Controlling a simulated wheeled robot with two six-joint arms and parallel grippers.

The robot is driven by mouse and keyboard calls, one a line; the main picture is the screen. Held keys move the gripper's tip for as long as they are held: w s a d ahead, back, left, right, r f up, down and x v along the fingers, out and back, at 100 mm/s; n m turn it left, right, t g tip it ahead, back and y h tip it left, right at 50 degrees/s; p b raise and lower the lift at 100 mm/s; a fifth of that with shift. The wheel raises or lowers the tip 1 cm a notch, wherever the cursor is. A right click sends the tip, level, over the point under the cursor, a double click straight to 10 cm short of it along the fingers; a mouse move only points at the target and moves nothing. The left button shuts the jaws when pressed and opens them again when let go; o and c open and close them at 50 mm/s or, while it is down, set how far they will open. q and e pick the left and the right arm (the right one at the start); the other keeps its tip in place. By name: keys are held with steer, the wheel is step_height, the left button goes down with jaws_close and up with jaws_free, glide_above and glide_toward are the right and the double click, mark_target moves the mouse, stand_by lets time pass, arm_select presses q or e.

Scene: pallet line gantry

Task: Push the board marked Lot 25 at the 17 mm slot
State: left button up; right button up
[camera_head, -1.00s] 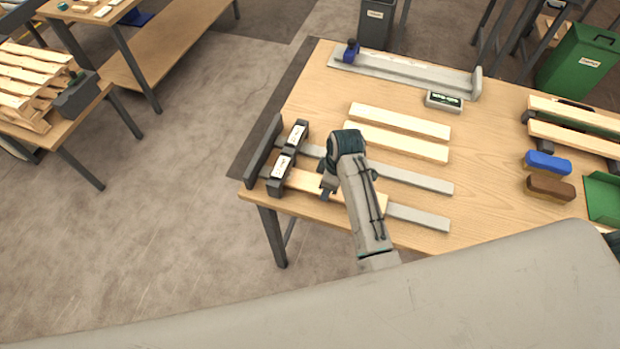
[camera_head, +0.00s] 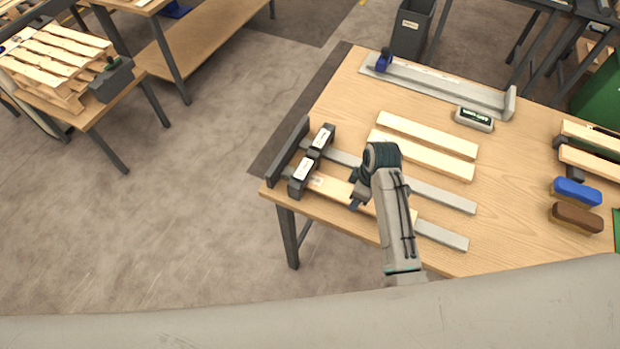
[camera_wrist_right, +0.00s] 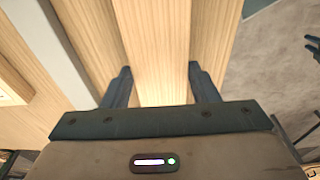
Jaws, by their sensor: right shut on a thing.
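A pale board (camera_head: 335,187) lies along the front of the bench, its left end at the near dark slot block (camera_head: 301,175) with a white label. A small mark shows on the board near that block; I cannot read it. A second labelled block (camera_head: 322,139) stands behind; the slot sizes are too small to read. My right gripper (camera_head: 357,197) is shut on the board, right of the near block. In the right wrist view the fingers (camera_wrist_right: 162,82) sit either side of the pale wood (camera_wrist_right: 160,50). Whether the end is inside the slot is hidden. My left gripper is not in view.
Grey rails (camera_head: 443,234) run by the board. Two loose boards (camera_head: 425,135) lie behind. A long grey gauge (camera_head: 440,86), a small display box (camera_head: 474,119), and blue (camera_head: 576,191) and brown (camera_head: 577,217) brushes are on the bench. A dark bar (camera_head: 288,150) stands left of the blocks.

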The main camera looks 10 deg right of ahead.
steer(key=shift+s+d+f, duration=0.1)
steer(key=shift+s+d, duration=0.45)
steer(key=shift+d, duration=0.35)
steer(key=shift+s+d+r, duration=0.1)
steer(key=shift+s+d, duration=0.5)
steer(key=shift+d, duration=0.25)
steer(key=shift+s+d+f, duration=0.1)
steer(key=shift+s+d, duration=0.45)
steer(key=shift+d, duration=0.35)
steer(key=o, duration=1.1)
steer(key=shift+w, duration=0.1)
